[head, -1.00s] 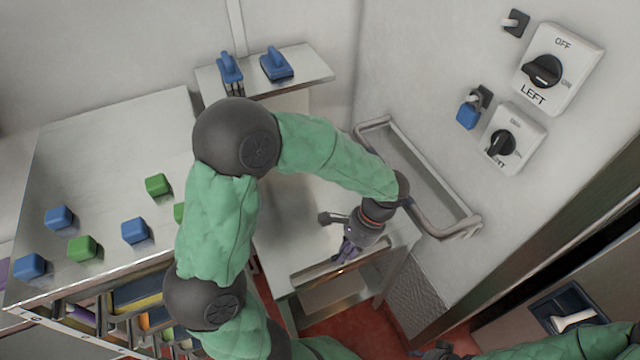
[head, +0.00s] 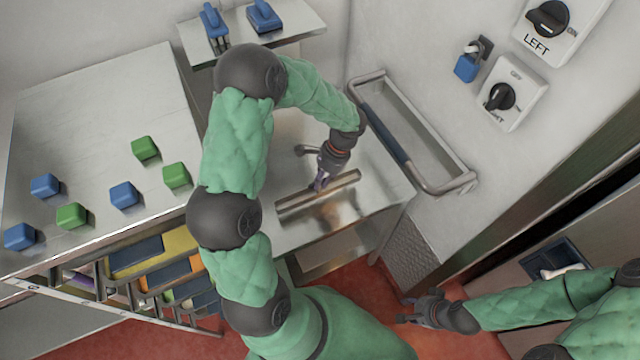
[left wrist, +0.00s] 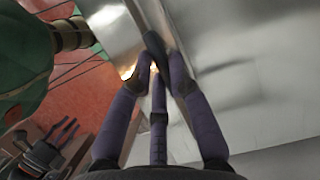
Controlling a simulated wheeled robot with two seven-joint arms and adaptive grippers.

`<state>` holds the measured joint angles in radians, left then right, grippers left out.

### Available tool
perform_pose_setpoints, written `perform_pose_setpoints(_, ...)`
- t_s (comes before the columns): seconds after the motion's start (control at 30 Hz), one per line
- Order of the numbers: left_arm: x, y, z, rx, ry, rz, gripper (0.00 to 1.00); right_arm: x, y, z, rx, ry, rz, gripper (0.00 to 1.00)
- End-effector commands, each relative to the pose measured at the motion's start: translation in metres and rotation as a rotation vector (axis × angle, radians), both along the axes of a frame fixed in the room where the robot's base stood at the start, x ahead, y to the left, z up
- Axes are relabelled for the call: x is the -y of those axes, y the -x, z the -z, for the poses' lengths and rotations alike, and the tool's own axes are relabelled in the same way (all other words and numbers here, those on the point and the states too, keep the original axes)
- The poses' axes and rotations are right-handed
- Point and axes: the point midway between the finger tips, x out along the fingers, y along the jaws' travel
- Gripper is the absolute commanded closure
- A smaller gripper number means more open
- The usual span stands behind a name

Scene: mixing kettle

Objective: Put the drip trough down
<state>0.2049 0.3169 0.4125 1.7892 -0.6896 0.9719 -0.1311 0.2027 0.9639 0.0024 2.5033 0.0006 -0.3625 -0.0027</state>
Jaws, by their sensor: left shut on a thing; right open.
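The drip trough (head: 292,207) is a long, narrow metal channel. In the head view it appears over the metal bench top (head: 345,212), roughly along its front edge; I cannot tell whether it rests on the top or hangs just above. My left gripper (head: 319,184) is shut on it near its middle. In the left wrist view, the purple fingers (left wrist: 157,72) close around a dark part, and shiny metal lies beyond. My right gripper (head: 412,307) is open and empty, low at the right over the red floor.
A metal rail frame (head: 425,135) lines the wall right of the bench. A counter (head: 95,130) with several blue and green cubes is at left, above colored drawers. A shelf (head: 290,35) holds two blue-handled things. Switches (head: 512,93) are on the right wall.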

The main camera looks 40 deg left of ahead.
Motion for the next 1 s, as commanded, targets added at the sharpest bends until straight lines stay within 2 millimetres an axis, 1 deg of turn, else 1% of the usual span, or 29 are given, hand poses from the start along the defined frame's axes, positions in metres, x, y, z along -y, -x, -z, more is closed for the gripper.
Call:
perform_pose_setpoints(0.17,-0.005,-0.003,0.007,0.0,0.001,-0.001,1.0,0.0,0.0,0.0,0.0,0.0,0.0,0.59)
perform_pose_setpoints(0.27,-0.01,-0.005,0.018,-0.003,0.0,-0.002,1.0,0.0,0.0,0.001,0.0,0.0,0.0,0.59)
perform_pose_setpoints(0.4,-0.009,-0.005,0.038,-0.002,0.0,-0.002,1.0,0.0,0.0,0.002,0.0,0.0,0.0,0.59)
perform_pose_setpoints(0.47,-0.009,-0.005,0.042,-0.001,0.0,-0.001,1.0,0.0,0.0,0.002,0.0,0.0,0.0,0.59)
perform_pose_setpoints(0.7,-0.009,-0.005,0.043,0.001,0.0,-0.001,1.0,0.0,0.0,0.002,0.0,0.0,0.0,0.59)
perform_pose_setpoints(0.83,-0.009,-0.005,0.046,0.0,0.0,-0.001,1.0,0.0,0.0,0.005,0.0,0.0,0.0,0.59)
perform_pose_setpoints(0.87,-0.009,-0.005,0.047,0.0,0.0,-0.001,0.79,0.0,0.0,0.005,0.0,0.0,0.0,0.59)
perform_pose_setpoints(0.9,-0.009,-0.005,0.046,0.0,0.0,-0.001,0.67,0.0,0.0,0.005,0.0,0.0,0.0,0.59)
perform_pose_setpoints(0.93,-0.009,-0.005,0.046,0.0,0.0,-0.001,0.59,0.0,0.0,0.005,0.0,0.0,0.0,0.59)
perform_pose_setpoints(1.0,-0.009,-0.005,0.046,0.0,0.0,-0.001,0.58,0.0,0.0,0.004,0.0,0.0,0.0,0.59)
